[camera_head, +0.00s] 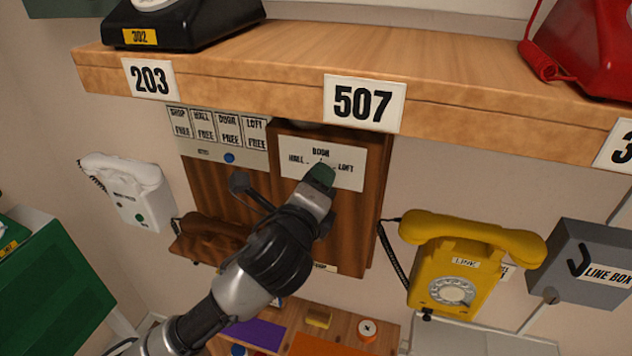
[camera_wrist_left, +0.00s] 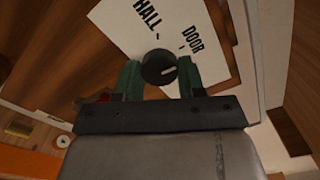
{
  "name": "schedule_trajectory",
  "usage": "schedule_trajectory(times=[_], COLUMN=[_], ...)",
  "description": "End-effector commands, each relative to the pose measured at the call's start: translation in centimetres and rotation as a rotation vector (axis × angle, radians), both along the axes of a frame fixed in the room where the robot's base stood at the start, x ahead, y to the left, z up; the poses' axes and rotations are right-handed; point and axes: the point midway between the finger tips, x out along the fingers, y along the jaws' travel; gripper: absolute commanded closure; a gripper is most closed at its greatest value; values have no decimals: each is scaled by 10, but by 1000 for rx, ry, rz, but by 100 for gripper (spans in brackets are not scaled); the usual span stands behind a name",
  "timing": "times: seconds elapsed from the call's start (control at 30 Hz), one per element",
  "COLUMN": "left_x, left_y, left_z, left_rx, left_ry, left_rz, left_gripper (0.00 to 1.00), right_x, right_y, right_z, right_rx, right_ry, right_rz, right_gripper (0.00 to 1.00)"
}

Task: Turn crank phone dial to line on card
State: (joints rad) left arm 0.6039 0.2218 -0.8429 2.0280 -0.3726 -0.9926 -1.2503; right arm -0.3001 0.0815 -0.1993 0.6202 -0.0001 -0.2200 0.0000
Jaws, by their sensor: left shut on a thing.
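The wooden crank phone (camera_head: 350,235) hangs on the wall under the shelf. A white label plate (camera_head: 352,175) on it reads HALL, DOOR and LOFT. A round black dial (camera_wrist_left: 158,67) with a short white mark sits at this plate in the left wrist view; the mark lies toward the dial's right side there. My left gripper (camera_head: 322,174) has its green fingers on both sides of the dial, shut on it, and hides it in the head view. A row of cards (camera_head: 218,128) reads SHOP, HALL, DOOR and LOFT, each with FREE below. My right gripper is not in view.
The wooden shelf (camera_head: 240,65) juts out above. A white phone (camera_head: 130,190) hangs left, a yellow phone (camera_head: 455,270) and grey line box (camera_head: 590,262) right.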

Motion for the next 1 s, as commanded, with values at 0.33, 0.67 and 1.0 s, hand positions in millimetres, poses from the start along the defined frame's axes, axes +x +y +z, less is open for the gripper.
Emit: schedule_trajectory(times=[0.33, 0.67, 1.0], left_x=[0, 0, 0], left_y=[0, 0, 0], left_z=[-1, -1, 0], left_rx=[-48, -47, -46], left_ry=[17, 17, 16], left_rz=[0, 1, 0], left_gripper=[84, 58, 35], right_x=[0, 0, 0], right_y=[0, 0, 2], right_z=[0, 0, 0], right_rx=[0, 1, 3], right_ry=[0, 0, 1], right_rz=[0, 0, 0], right_gripper=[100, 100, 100])
